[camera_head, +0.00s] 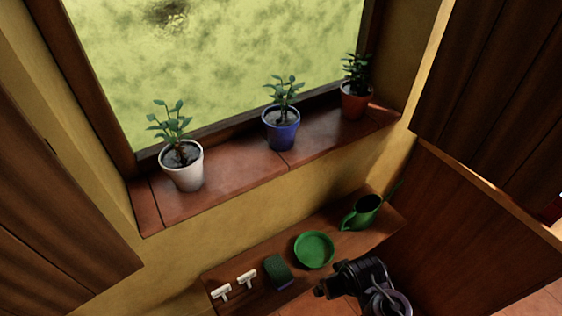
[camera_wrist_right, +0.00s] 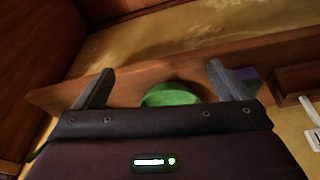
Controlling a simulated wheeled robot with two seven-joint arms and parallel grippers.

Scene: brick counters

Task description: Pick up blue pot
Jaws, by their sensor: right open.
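The blue pot (camera_head: 281,132) stands upright on the brick window sill and holds a small leafy plant (camera_head: 285,91). It is between a white pot and a terracotta pot, and no gripper touches it. My right gripper (camera_head: 322,289) is low in the head view, beside the lower shelf and well below the blue pot. In the right wrist view, its two fingers (camera_wrist_right: 161,68) are spread apart with nothing held between them. The blue pot is not visible in that wrist view. My left gripper is out of view.
The white pot (camera_head: 183,172) and terracotta pot (camera_head: 355,104) share the sill (camera_head: 235,173). The lower shelf carries a green watering can (camera_head: 364,212), a green dish (camera_head: 314,250), a sponge (camera_head: 278,272) and two white T-shaped items (camera_head: 246,279). Wooden shutters flank the window.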

